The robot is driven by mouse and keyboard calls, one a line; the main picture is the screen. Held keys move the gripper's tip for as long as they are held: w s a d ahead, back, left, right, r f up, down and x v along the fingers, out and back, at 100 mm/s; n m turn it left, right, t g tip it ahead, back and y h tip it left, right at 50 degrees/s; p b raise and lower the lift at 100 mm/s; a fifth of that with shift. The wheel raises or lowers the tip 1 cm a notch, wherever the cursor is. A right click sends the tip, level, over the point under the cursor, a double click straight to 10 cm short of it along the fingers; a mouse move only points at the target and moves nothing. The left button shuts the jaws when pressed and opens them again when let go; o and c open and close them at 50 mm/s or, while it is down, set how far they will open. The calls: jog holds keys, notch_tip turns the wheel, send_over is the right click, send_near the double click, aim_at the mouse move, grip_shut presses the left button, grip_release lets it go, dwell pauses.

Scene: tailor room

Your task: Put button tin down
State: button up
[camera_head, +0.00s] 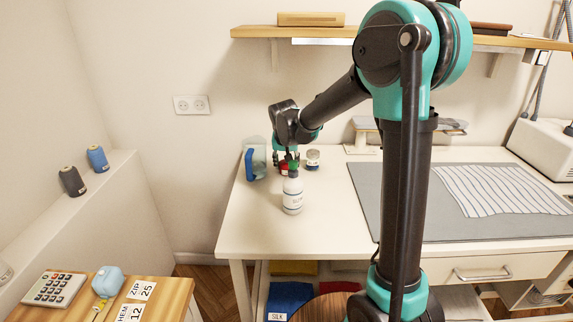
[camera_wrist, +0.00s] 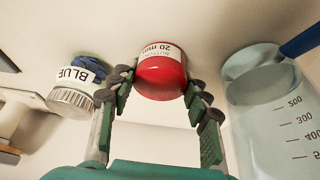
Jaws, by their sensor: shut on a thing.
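The button tin (camera_wrist: 161,75) is red with a white label reading "20 mm", upside down in the wrist view. My gripper (camera_wrist: 160,88) is shut on its sides, one finger on each side. In the head view the red tin (camera_head: 284,169) shows partly behind my gripper (camera_head: 289,160) and a white bottle, over the back left of the white table (camera_head: 247,220). Whether its base touches the table top or hangs just above it is hard to tell.
A jar labelled "BLUE" (camera_wrist: 72,97) stands close on one side of the tin, a clear measuring beaker (camera_wrist: 270,115) on the other. A white bottle (camera_head: 292,196) stands in front. The front left of the table is bare; a grey mat (camera_head: 390,200) lies right.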

jog(key=shift+f, duration=0.1)
jog(key=o, duration=1.2)
jog(key=v, duration=1.2)
